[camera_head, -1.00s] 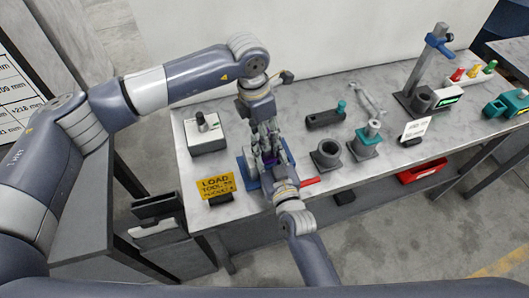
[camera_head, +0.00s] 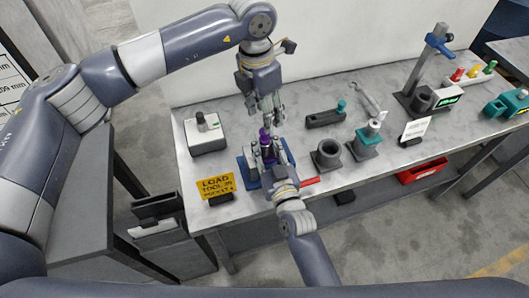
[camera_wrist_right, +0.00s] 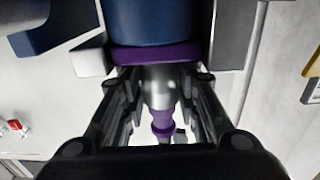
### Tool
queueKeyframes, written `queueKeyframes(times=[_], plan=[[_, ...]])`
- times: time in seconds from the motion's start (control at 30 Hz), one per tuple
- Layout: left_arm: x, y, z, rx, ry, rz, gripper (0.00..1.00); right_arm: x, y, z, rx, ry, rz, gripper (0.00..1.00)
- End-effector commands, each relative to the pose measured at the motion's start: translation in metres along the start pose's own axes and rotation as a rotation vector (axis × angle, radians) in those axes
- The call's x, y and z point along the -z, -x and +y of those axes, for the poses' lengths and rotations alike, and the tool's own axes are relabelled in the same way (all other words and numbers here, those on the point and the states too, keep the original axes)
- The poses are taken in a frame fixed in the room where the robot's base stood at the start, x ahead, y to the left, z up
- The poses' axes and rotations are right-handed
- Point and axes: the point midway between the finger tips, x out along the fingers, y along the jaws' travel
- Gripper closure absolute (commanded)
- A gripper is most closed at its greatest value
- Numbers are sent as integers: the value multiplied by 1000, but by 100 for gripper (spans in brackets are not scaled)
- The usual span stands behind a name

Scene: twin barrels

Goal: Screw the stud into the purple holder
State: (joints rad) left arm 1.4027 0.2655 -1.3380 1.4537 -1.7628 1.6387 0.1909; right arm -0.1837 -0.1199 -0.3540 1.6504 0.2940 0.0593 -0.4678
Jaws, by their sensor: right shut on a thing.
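The purple holder (camera_head: 265,135) stands in the blue fixture (camera_head: 249,176) at the left part of the bench; its upper end shows above my right gripper. My right gripper (camera_head: 267,152) is shut on it from the front. In the right wrist view a purple collar (camera_wrist_right: 155,56) lies against the dark blue block (camera_wrist_right: 155,20), with a metal body (camera_wrist_right: 160,88) and a narrow purple part (camera_wrist_right: 162,120) between the fingers. My left gripper (camera_head: 266,118) is just above the holder with its fingers apart. I cannot make out the stud separately.
A box with a knob (camera_head: 207,135) stands to the left, and a yellow sign (camera_head: 216,186) at the front edge.

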Motion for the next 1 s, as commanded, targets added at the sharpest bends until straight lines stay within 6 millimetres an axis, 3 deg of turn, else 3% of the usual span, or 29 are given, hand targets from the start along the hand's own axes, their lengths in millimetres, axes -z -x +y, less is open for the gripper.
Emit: queueKeyframes(times=[0.2,0.37,0.73,1.0], plan=[[-5,41,-2,-20,202,74,53,-1,0,0,1,1,-3,100],[-4,50,-3,-25,256,96,53,-1,0,0,1,0,-3,100],[-3,45,-3,-24,255,97,53,-1,0,0,1,0,-3,100],[1,4,-3,-22,254,98,53,-1,0,0,1,0,-3,100]])
